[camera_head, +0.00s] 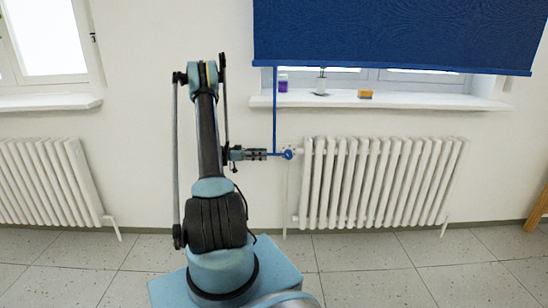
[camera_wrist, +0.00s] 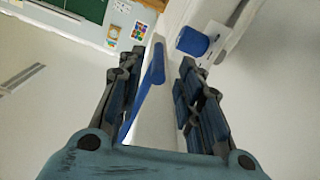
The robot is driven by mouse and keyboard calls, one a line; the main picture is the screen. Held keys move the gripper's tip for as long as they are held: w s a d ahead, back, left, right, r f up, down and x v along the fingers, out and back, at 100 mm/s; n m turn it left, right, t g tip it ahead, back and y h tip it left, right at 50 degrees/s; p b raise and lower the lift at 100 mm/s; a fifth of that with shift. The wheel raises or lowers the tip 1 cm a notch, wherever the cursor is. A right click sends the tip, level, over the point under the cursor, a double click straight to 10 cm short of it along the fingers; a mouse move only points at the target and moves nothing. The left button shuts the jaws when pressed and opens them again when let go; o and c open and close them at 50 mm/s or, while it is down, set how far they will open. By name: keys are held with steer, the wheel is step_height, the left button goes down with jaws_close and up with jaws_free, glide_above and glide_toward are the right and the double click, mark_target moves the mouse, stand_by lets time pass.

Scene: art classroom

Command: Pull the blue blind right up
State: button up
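The blue blind (camera_head: 400,35) covers the upper part of the right window in the head view, and its bottom edge hangs above the sill. A thin blue pull (camera_head: 275,110) hangs straight down from its left end to about my gripper's height. My gripper (camera_head: 265,154) points right, level, with its tips close to the pull's lower end. In the wrist view my gripper (camera_wrist: 165,95) has its fingers spread apart. A blue strip (camera_wrist: 152,80), apparently the pull, shows in the gap, nearer the left finger. I cannot tell whether it touches that finger.
A white radiator (camera_head: 380,185) stands under the sill, right of my gripper. A blue knob (camera_head: 289,154) sits at its upper left; a blue cylinder (camera_wrist: 191,41) shows in the wrist view. The sill (camera_head: 420,101) holds a purple jar (camera_head: 283,83), potted plant (camera_head: 321,86) and yellowish block (camera_head: 365,94).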

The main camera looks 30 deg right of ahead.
mark_target(273, 154)
steer(key=x, duration=0.7)
steer(key=shift+d, duration=0.2)
jaws_close()
steer(key=shift+s, duration=0.1)
